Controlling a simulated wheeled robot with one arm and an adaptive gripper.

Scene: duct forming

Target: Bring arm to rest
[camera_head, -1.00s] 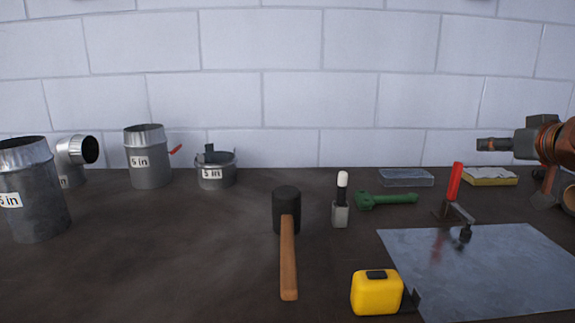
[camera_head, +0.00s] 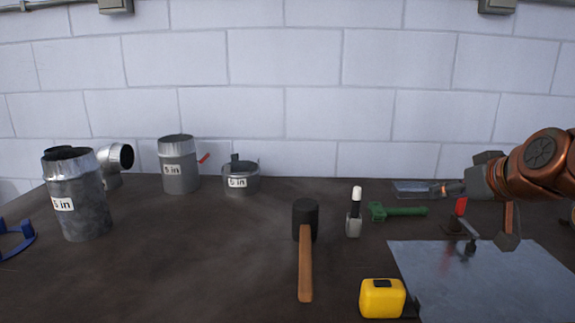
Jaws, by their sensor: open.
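My arm comes in from the right edge, copper-coloured, with my gripper (camera_head: 447,189) held above the back right of the workbench and pointing left. It is seen nearly side-on, open, with nothing visible between its fingers. It covers part of a clear flat box (camera_head: 409,187) and the upper part of a red-handled clamp (camera_head: 461,206) behind it. The dark workbench (camera_head: 200,265) lies below.
A metal sheet (camera_head: 485,280) lies at front right. Duct pieces (camera_head: 80,200) stand left, with a blue object (camera_head: 15,238) at the left edge. Bench front left is clear.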

